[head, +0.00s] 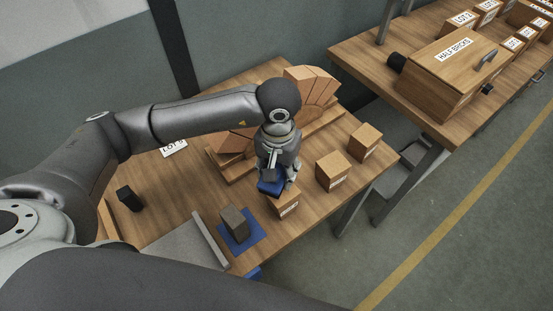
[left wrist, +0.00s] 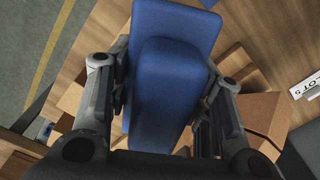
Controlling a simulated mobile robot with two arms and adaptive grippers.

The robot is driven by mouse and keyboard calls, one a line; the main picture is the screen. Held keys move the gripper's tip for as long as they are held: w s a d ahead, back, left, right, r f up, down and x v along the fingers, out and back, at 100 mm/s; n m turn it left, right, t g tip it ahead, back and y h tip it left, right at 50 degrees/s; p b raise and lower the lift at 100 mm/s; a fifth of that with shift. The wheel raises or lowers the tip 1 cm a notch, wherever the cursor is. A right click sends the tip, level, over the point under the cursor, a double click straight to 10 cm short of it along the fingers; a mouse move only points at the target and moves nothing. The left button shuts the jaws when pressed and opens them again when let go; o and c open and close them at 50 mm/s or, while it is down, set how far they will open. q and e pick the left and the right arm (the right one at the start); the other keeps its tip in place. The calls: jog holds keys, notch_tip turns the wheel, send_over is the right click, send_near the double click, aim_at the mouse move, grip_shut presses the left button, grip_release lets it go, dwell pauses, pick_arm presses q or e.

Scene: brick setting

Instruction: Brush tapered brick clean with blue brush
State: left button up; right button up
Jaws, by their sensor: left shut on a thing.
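My left gripper (head: 276,178) is shut on the blue brush (head: 270,187), above the front middle of the table. In the left wrist view the brush (left wrist: 165,95) fills the space between the two fingers. Its bristles cannot be made out. A dull grey-brown brick (head: 234,221), which may be the tapered brick, stands upright on a blue mat (head: 252,241), left of and nearer than the gripper, apart from the brush. My right gripper is not in view.
A labelled wooden box (head: 287,206) is just below the brush; two more boxes (head: 333,171) (head: 364,142) stand to the right. A brick arch (head: 310,88) on a wooden form is behind the gripper. A black block (head: 130,199) is at left, beside a grey tray (head: 187,246).

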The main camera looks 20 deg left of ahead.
pick_arm(q)
jog(key=shift+r, duration=0.55)
jog(key=shift+w+a+r+p, duration=0.15)
jog(key=shift+r+p, duration=0.15)
jog(key=shift+r, duration=0.85)
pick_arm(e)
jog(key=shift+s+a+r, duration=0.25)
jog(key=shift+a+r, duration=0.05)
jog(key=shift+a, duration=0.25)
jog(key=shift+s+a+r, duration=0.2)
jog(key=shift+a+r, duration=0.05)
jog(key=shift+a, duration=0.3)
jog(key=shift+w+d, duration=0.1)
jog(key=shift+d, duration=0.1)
